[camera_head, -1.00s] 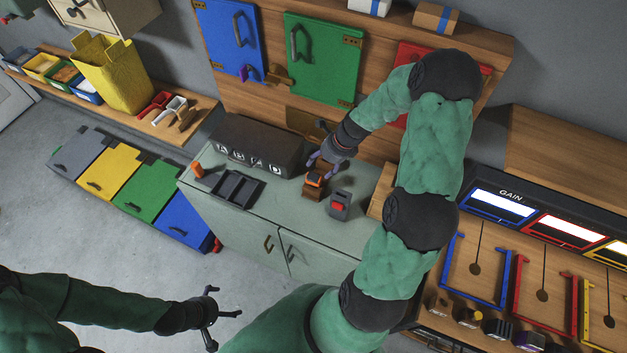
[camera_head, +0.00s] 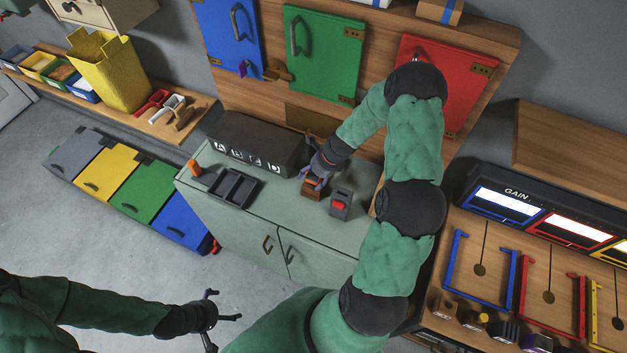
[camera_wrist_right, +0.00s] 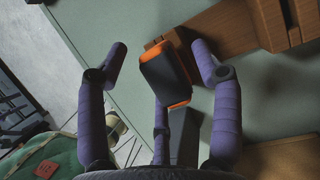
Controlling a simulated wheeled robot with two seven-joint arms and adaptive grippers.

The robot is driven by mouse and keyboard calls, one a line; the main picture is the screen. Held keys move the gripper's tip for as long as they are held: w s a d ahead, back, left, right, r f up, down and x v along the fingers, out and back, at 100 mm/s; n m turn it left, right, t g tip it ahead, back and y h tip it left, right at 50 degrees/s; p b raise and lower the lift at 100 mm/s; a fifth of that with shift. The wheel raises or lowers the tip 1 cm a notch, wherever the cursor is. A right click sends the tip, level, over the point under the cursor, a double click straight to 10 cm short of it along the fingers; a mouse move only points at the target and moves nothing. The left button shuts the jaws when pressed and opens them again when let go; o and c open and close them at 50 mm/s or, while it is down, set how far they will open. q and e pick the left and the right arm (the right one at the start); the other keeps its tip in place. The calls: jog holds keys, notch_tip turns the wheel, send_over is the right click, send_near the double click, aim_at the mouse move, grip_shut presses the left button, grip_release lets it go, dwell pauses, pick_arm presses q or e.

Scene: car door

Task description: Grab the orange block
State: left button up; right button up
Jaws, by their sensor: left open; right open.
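The orange block shows in the right wrist view as a dark-faced block with orange edges (camera_wrist_right: 165,75), beside a brown wooden piece. In the head view a bit of its orange (camera_head: 315,182) shows on the grey-green cabinet top, partly hidden by my right gripper (camera_head: 318,176). My right gripper (camera_wrist_right: 163,70) is open, its purple fingers spread around the block with gaps at both sides. I cannot tell whether the rear finger touches it. My left gripper (camera_head: 212,315) is open and empty, low in the head view, far from the block.
A dark lettered box (camera_head: 258,145) stands behind the block. A grey device with a red part (camera_head: 340,203) stands close at its right. A dark tray (camera_head: 234,188) and an upright orange piece (camera_head: 194,168) are at the left of the cabinet top (camera_head: 275,210).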

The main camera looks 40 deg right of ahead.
jog(key=shift+r, duration=0.1)
jog(key=c, duration=1.3)
jog(key=shift+o, duration=0.2)
